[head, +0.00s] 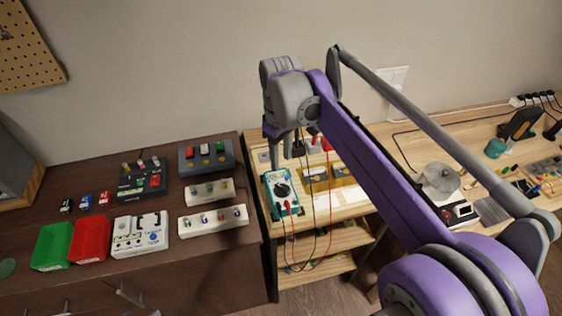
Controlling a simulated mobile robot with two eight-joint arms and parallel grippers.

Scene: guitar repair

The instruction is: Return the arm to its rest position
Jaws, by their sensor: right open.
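My right arm (375,150), purple and grey, reaches in from the lower right. It is bent and extends over the light wooden bench. My right gripper (288,153) hangs from its far end, pointing down. It is open, and I see nothing between its fingers. It appears just behind and above a teal multimeter (282,188); the height between them is hard to judge. The arm hides part of the bench. My left gripper is not in view.
The dark cabinet (215,270) at left holds a green bin (52,246), a red bin (90,238), a white device (140,234) and several pedals and part racks. The wooden bench (415,147) at right carries a grey disc-shaped item (440,177) and cables. A wall rises behind.

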